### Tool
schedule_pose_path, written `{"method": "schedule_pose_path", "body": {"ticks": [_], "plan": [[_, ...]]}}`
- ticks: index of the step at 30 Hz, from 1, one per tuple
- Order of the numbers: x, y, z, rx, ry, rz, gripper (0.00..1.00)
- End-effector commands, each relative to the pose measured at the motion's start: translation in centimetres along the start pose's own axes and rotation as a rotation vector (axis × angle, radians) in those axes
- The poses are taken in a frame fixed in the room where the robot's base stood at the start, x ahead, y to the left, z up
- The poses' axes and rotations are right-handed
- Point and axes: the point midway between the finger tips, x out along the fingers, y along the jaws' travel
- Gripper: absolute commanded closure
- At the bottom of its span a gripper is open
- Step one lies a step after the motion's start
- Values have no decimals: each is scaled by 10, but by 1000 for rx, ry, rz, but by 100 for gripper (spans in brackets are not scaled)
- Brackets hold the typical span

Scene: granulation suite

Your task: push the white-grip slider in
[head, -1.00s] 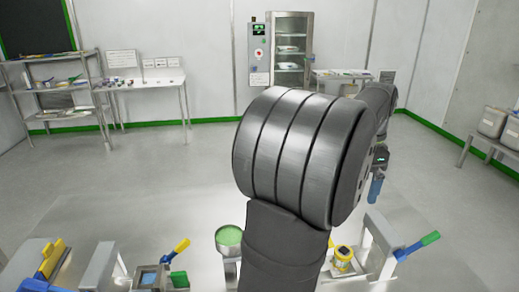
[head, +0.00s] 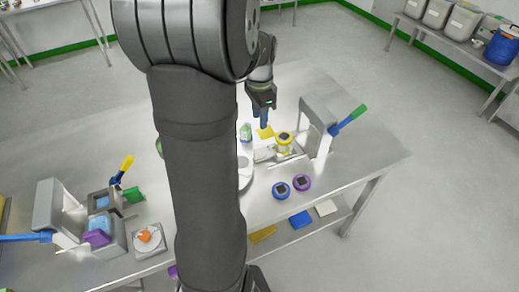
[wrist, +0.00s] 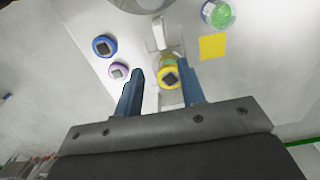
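A pale, narrow block (wrist: 158,32), seemingly the white-grip slider's grip, is above the yellow round jar (wrist: 168,75) in the wrist view. In the head view a pale bar (head: 263,154) lies left of that jar (head: 284,139), at the grey station (head: 319,122) with the green-tipped blue lever (head: 350,119). I cannot tell how far out the slider stands. My gripper (head: 264,120) hangs above the table just behind the jar, fingers down. In the wrist view my gripper (wrist: 163,85) is open, its blue fingers apart with nothing held. The fingers partly cover the station.
A yellow card (head: 265,131) and a green container (head: 245,133) are close by. Another station (head: 55,215) is at left. The right part of the steel table (head: 370,160) is clear.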

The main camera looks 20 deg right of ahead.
Motion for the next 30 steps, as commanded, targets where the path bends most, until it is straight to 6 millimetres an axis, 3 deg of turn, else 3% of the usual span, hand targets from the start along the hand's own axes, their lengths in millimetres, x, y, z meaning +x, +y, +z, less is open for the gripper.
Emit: {"method": "schedule_pose_path", "body": {"ticks": [18,24,30], "plan": [[129,1,0,0,-3,2,64],[148,0,0,0,-2,1,64],[153,0,0,0,-1,-1,64]]}}
